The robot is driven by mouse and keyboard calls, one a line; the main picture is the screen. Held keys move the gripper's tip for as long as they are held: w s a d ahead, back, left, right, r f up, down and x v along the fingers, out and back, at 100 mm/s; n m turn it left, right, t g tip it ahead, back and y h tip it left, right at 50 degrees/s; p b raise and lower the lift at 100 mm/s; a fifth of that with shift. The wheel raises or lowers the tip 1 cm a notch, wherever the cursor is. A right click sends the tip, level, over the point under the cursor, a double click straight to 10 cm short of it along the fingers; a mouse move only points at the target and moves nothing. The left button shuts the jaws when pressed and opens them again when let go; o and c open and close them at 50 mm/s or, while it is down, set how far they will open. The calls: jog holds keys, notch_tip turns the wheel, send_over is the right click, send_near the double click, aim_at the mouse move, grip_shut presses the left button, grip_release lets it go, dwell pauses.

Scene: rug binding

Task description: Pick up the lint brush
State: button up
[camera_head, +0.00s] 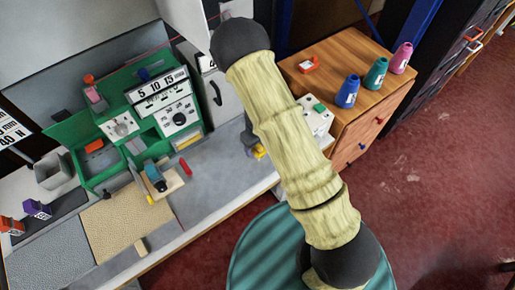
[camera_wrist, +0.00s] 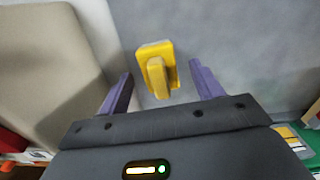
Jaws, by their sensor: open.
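In the wrist view a small yellow block with a raised grip (camera_wrist: 156,70) lies on the grey tabletop; it looks like the lint brush. My gripper (camera_wrist: 161,72) is open, with one purple finger on each side of it. There is a clear gap on both sides and nothing is held. How far the fingers are above the table I cannot tell. In the head view a yellow bit (camera_head: 259,151) shows beside my arm, which hides much of that spot.
A green organiser (camera_head: 73,133) with dials stands at the back of the grey table (camera_head: 215,180). A red tool (camera_head: 185,167) and a small clamp-like device (camera_head: 156,178) lie left of my gripper. A wooden cabinet (camera_head: 335,60) with several thread cones stands on the right.

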notch_tip(320, 180, down, 2)
dwell(0.5)
jog(key=c, duration=1.1)
jog(key=shift+r, duration=0.1)
notch_tip(320, 180, up, 10)
jog(key=shift+f, duration=0.1)
